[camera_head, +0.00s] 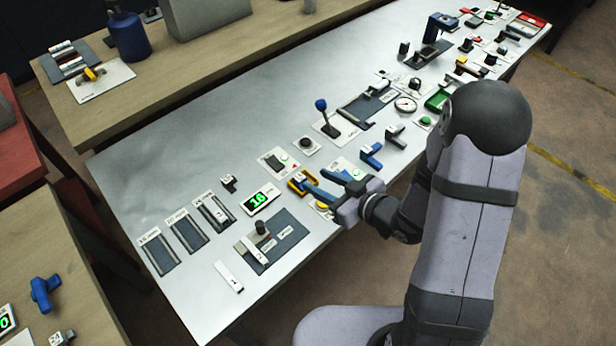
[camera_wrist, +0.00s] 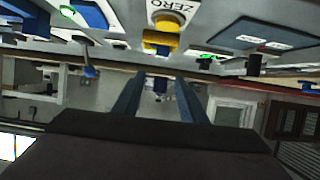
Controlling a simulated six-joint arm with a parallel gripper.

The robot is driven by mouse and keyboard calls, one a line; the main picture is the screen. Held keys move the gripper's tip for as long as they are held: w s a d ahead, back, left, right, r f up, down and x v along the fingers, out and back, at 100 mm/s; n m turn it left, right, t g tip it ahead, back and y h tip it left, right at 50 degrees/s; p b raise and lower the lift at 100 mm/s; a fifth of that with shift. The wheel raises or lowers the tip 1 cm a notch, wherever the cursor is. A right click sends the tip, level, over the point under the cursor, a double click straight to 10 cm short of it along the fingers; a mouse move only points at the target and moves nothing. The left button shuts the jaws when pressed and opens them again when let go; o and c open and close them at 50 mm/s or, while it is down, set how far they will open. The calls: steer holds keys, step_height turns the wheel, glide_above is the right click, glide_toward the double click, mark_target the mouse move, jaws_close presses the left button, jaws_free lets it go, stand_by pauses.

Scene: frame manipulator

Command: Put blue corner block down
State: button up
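A small blue angular block (camera_head: 371,155) stands on the metal bench to the right of my gripper in the head view. It looks L-shaped, so it may be the blue corner block, but I cannot tell for certain. My gripper (camera_head: 315,181) reaches left, low over the front part of the bench, beside a yellow piece (camera_head: 297,182). In the wrist view, the two blue fingers of my gripper (camera_wrist: 159,84) stand apart with nothing visible held between them. That view appears upside down, with the bench along the top.
A numeric display (camera_head: 262,200), slotted dark plates (camera_head: 187,232) and a blue-knobbed lever (camera_head: 321,104) stand around my gripper. Several more fixtures crowd the bench's right end. The metal surface (camera_head: 190,130) at the back left is clear. A blue handled piece (camera_head: 45,292) lies on the left table.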

steer(key=shift+p+v, duration=0.6)
steer(key=shift+v, duration=0.15)
steer(key=shift+s+d+r+p, duration=0.25)
steer(key=shift+s+d+p, duration=0.25)
steer(key=shift+p, duration=0.1)
steer(key=shift+w, duration=0.1)
steer(key=shift+w+d+f, duration=0.1)
steer(key=shift+d+f, duration=0.05)
steer(key=d+h, duration=0.1)
steer(key=d, duration=0.1)
steer(key=w+d+f+m+h, duration=0.1)
steer(key=d+h, duration=0.1)
steer(key=d+f+g+h, duration=0.1)
steer(key=d+h, duration=0.1)
steer(key=shift+w+d+f+m, duration=0.1)
steer(key=shift+w+d+m, duration=0.15)
steer(key=shift+d+m, duration=0.05)
steer(key=s+d+m+g+h, duration=0.3)
steer(key=s+d+h, duration=0.1)
steer(key=d, duration=0.2)
steer(key=s+a+r+m+g, duration=0.1)
steer(key=s+r+m+g, duration=0.1)
steer(key=s, duration=0.5)
steer(key=s+a+r+m+g, duration=0.1)
steer(key=s+r+m+g, duration=0.1)
steer(key=s, duration=0.4)
steer(key=shift+s+r+g+h, duration=0.35)
steer(key=shift+r+g, duration=0.3)
steer(key=shift+g, duration=0.15)
